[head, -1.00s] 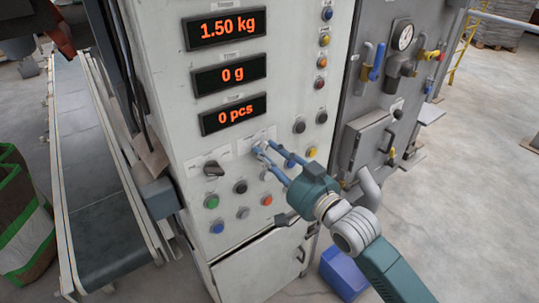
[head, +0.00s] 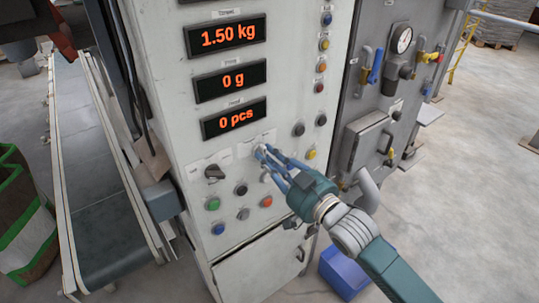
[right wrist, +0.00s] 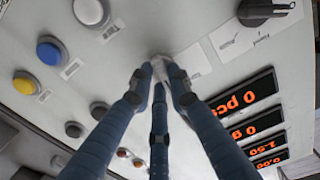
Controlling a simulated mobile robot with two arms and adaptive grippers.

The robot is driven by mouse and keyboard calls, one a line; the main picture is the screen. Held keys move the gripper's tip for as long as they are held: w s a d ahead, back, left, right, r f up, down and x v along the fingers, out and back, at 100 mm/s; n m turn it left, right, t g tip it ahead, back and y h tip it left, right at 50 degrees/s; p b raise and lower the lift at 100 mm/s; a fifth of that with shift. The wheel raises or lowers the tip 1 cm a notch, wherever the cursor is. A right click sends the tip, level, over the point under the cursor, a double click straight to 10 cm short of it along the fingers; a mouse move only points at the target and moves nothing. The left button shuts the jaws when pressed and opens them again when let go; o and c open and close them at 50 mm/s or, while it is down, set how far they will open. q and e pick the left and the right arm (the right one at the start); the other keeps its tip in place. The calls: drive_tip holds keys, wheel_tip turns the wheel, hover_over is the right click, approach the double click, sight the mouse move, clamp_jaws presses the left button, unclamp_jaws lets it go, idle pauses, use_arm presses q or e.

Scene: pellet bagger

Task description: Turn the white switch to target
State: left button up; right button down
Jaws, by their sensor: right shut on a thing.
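The white switch (head: 261,149) sits on the front of the pale control cabinet (head: 165,75), below the displays. My right gripper (head: 263,153) has its blue fingers drawn together around it at the panel. In the right wrist view the fingertips (right wrist: 160,68) meet on the white switch (right wrist: 158,60), of which only a small pale part shows. The fingers hide most of it, so I cannot tell which way it points. My left gripper is not in view.
Orange displays (head: 227,78) read 1.50 kg, 0 g and 0 pcs. A black rotary switch (head: 214,172) sits left of the white one. Several push buttons surround it, including a green one (head: 212,204). A conveyor (head: 95,190) runs at left; a blue bin (head: 342,273) stands at lower right.

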drive_tip(key=shift+r+n+p, duration=0.15)
drive_tip(key=shift+n+p, duration=0.8)
drive_tip(key=shift+n, duration=2.75)
drive_tip(key=c, duration=1.6)
unclamp_jaws()
drive_tip(key=shift+c, duration=0.2)
drive_tip(key=v, duration=1.2)
